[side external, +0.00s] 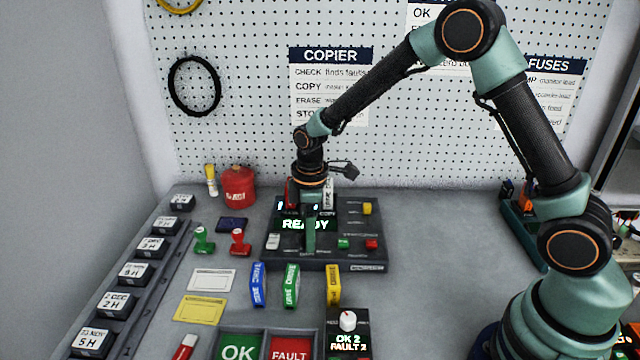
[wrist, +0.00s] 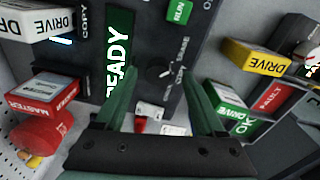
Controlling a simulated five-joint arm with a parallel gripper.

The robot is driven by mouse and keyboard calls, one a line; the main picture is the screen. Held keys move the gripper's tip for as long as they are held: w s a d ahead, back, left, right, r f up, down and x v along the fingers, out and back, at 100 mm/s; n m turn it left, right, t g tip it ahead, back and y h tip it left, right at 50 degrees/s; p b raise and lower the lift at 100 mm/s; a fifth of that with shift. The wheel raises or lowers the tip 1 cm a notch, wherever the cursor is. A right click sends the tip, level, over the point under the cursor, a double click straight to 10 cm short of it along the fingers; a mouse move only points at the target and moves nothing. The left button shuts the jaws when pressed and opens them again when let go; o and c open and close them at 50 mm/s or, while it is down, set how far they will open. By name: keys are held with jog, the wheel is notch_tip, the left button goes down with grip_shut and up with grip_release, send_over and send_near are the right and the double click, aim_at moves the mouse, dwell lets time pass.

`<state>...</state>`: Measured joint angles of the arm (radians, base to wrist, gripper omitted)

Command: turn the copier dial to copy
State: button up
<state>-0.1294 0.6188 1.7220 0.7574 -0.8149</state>
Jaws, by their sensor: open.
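The copier (side external: 375,258) is a dark panel on the bench with a lit READY screen (side external: 305,224). In the wrist view its round black dial (wrist: 158,72) lies between my fingertips, with small COPY and ERASE lettering beside it. A light mark shows on the dial, but its setting is too small to read surely. My gripper (side external: 311,246) points down over the panel, open, with a green finger on either side of the dial in the wrist view. I cannot tell whether the fingers touch it. In the side view my gripper hides the dial.
A white drive (wrist: 38,23) and a red master drive (wrist: 42,90) stand at the copier's back. Blue (side external: 258,284), green (side external: 291,286) and yellow (side external: 333,285) drives stand in front. OK (side external: 238,348) and FAULT (side external: 290,350) bins lie nearer.

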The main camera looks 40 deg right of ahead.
jog(key=shift+f, duration=0.45)
grip_shut()
jog(key=shift+m, duration=0.3)
jog(key=m, duration=0.3)
jog(key=shift+a+m, duration=0.1)
jog(key=shift+m, duration=0.2)
jog(key=shift+a+m+g, duration=0.1)
jog(key=shift+m+g, duration=0.2)
jog(key=shift+m, duration=1.9)
jog(key=shift+s+f, duration=0.1)
